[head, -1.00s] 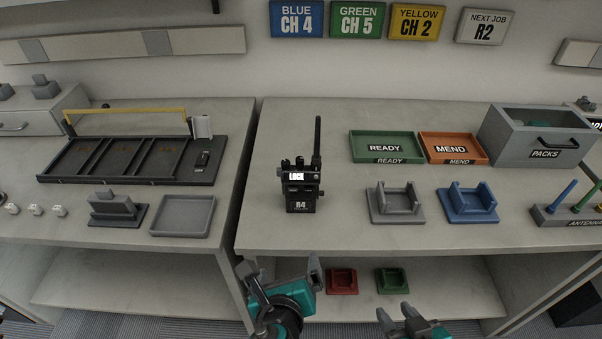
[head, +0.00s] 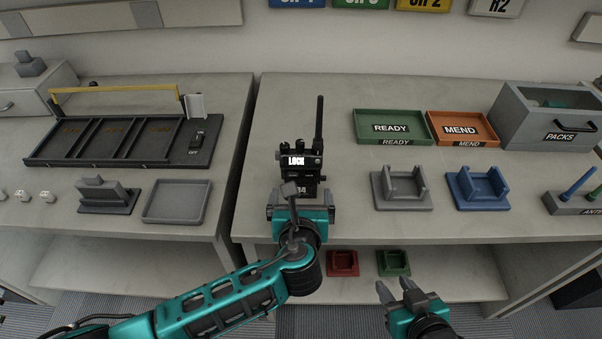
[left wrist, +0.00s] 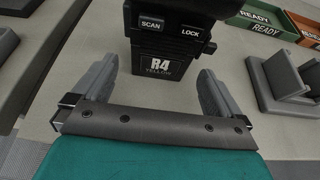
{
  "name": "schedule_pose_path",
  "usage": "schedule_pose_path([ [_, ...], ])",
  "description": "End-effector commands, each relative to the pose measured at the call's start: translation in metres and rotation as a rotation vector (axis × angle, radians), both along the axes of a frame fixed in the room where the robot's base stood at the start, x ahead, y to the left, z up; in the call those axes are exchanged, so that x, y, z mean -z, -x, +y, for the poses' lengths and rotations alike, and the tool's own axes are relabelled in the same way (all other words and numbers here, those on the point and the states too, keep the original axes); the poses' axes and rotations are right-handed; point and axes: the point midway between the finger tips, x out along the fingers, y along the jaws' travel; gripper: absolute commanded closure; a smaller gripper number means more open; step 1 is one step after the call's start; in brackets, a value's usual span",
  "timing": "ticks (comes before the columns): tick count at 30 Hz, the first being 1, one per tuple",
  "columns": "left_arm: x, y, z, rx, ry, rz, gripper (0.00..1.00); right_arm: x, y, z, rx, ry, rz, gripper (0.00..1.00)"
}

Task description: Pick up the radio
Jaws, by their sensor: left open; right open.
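The radio (head: 299,160) is black with a tall antenna and a lit display reading LOCK. It stands upright near the front edge of the right-hand table. In the left wrist view the radio (left wrist: 160,60) shows an R4 YELLOW label and SCAN and LOCK buttons. My left gripper (head: 301,198) is open in front of the radio's lower part, which it partly hides in the head view. In the left wrist view its fingers (left wrist: 158,88) are apart, one toward each side of the radio's base, not closed on it. My right gripper (head: 400,290) is open and empty, below the table's front edge.
Grey (head: 402,188) and blue (head: 478,188) cradles stand right of the radio. Behind them are the green READY tray (head: 392,140), orange MEND tray (head: 462,142) and PACKS box (head: 530,125). Red and green holders sit on the lower shelf. The tabletop left of the radio is clear.

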Motion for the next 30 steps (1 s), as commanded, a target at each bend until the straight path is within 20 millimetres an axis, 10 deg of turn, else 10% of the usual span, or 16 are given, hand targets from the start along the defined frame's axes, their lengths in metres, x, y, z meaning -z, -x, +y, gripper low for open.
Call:
schedule_pose_path([
  [16,0.013,-0.037,0.001,-0.001,0.001,0.000,0.00,0.006,-0.003,0.001,-0.001,0.000,-0.006,0.57],
  [30,0.013,-0.037,0.001,0.000,0.000,0.000,0.45,0.006,-0.003,0.001,-0.001,0.000,-0.006,0.57],
])
